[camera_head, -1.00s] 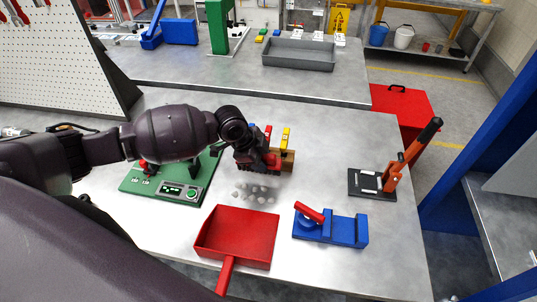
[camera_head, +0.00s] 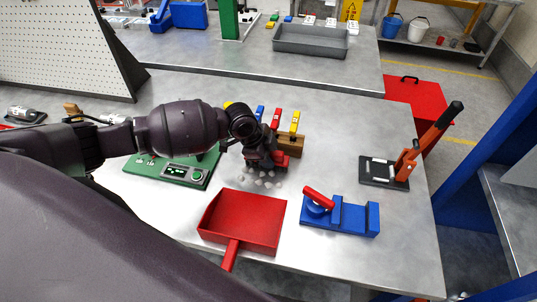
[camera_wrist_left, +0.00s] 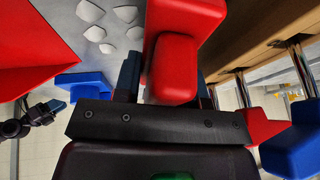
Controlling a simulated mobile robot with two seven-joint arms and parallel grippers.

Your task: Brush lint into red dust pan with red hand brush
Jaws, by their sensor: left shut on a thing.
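The red dust pan (camera_head: 243,221) lies on the metal table with its handle toward the front edge. Its red side also shows at the left of the left wrist view (camera_wrist_left: 30,50). Several pale lint pieces (camera_head: 264,181) lie behind the pan's rear edge; some show in the left wrist view (camera_wrist_left: 100,28). My left gripper (camera_head: 262,158) is over the table just behind the lint. It is shut on the red hand brush (camera_wrist_left: 176,55); in the head view the brush (camera_head: 281,161) is partly hidden by the gripper.
A wooden block with coloured handles (camera_head: 290,142) stands right behind the brush. A green device (camera_head: 185,172) is on the left, a blue fixture (camera_head: 340,215) right of the pan, and a black press with an orange lever (camera_head: 385,172) farther right.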

